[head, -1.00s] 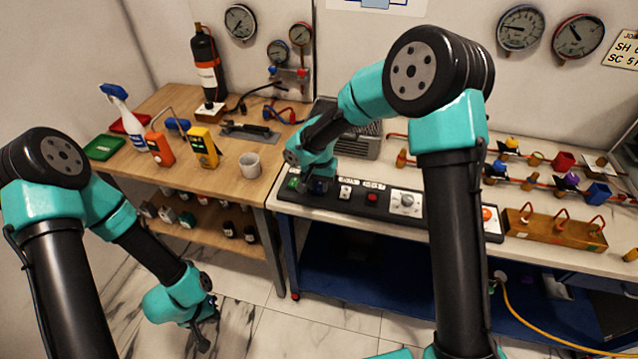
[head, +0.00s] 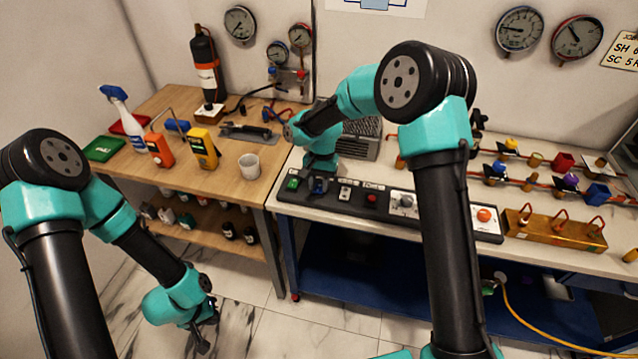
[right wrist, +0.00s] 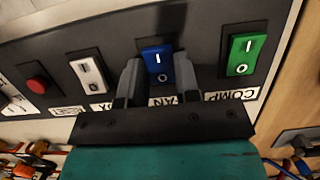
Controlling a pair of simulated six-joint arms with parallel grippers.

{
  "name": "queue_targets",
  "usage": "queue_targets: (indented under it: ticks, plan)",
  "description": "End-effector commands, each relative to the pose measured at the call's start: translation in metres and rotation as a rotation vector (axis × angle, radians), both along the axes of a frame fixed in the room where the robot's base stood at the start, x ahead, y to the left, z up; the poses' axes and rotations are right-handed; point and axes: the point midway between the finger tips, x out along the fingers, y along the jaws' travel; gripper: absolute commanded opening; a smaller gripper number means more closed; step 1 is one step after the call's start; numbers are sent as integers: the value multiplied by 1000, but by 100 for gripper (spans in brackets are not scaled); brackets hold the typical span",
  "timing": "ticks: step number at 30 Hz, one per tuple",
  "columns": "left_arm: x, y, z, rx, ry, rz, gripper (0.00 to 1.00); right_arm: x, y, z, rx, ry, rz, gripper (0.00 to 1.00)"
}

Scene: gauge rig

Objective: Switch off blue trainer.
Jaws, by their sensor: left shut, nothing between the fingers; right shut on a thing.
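The blue rocker switch (head: 318,186) sits on the black control panel (head: 340,205), just right of the green switch (head: 292,183). In the head view the right gripper (head: 319,173) comes down from behind the panel. My left gripper (head: 204,346) is shut and empty, low over the floor in front of the wooden bench.
The green switch (right wrist: 242,54) and a white switch (right wrist: 90,72) flank the blue one closely. A red button (head: 371,198), a grey knob (head: 406,201) and an orange-red button (head: 484,214) are further right.

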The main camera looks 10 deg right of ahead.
Motion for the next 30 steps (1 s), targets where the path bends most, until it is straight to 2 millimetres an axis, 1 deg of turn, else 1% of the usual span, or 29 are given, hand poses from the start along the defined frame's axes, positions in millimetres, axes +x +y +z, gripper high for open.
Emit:
queue_targets:
  ticks: [3, 4, 12, 19, 23, 26, 30]
  plan:
    - [0, 0, 0, 0, 0, 0, 0, 0, -1, 0, -1, -2, -1, 6]
    - [0, 0, 0, 0, 0, 0, 0, 0, -1, 0, -1, -2, -1, 31]
    - [0, 0, 0, 0, 0, 0, 0, 0, 0, 0, -2, -1, 0, 55]
    - [0, 0, 0, 0, 0, 0, 0, 0, 0, 1, -2, -1, 0, 55]
    - [0, 0, 0, 0, 0, 0, 0, 1, -1, 5, -1, -2, 0, 55]
    - [0, 0, 0, 0, 0, 0, 0, 4, -1, 14, -1, -4, 0, 55]
    - [0, 0, 0, 0, 0, 0, 0, 9, -4, 34, 0, -5, -1, 55]
